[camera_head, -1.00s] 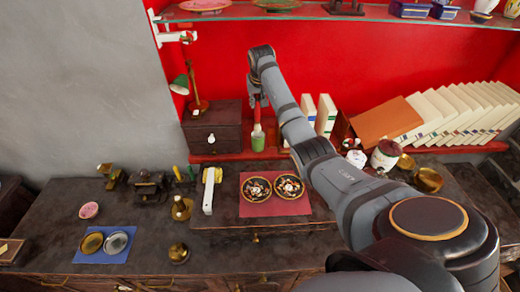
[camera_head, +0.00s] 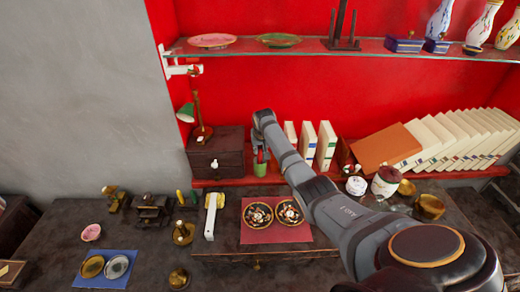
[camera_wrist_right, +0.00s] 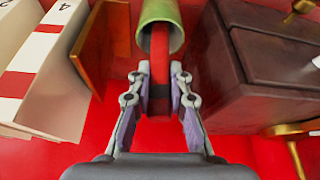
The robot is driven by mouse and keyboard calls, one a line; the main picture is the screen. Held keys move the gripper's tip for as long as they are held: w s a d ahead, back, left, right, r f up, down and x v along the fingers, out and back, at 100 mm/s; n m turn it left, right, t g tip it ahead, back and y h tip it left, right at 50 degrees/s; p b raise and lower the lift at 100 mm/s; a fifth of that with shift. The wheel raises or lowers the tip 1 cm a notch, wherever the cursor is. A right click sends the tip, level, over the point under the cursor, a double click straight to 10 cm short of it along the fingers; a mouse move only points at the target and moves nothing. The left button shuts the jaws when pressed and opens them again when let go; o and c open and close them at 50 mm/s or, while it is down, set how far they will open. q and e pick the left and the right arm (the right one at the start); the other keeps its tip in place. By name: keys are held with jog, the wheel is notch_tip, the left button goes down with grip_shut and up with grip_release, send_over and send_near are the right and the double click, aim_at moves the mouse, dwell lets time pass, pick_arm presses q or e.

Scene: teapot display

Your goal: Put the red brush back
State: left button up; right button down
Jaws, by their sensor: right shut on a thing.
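The red brush (camera_wrist_right: 159,58) is held by my right gripper (camera_wrist_right: 159,92), whose fingers are shut on it from both sides. In the right wrist view its far part lies within the mouth of the green cup (camera_wrist_right: 160,14). I cannot tell whether it touches the bottom. In the head view the green cup (camera_head: 260,169) stands on the red ledge beside the dark drawer box, and my right gripper (camera_head: 262,153) is right above it. The brush is mostly hidden there by my wrist. My left gripper is not in view.
The dark drawer box (camera_head: 217,155) is close left of the cup. White books (camera_head: 308,143) stand to its right. A glass shelf (camera_head: 350,50) runs above. Two patterned plates on a red mat (camera_head: 277,235) lie on the counter in front.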

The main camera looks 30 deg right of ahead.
jog(key=shift+f, duration=0.1)
jog(key=c, duration=1.3)
grip_release()
jog(key=shift+o, duration=0.2)
jog(key=shift+s+r, duration=0.1)
jog(key=shift+r, duration=0.25)
jog(key=b+v, duration=0.1)
jog(key=v, duration=1)
jog(key=shift+r+b, duration=0.3)
jog(key=shift+b, duration=0.1)
jog(key=shift+s, duration=0.1)
jog(key=shift+a, duration=0.1)
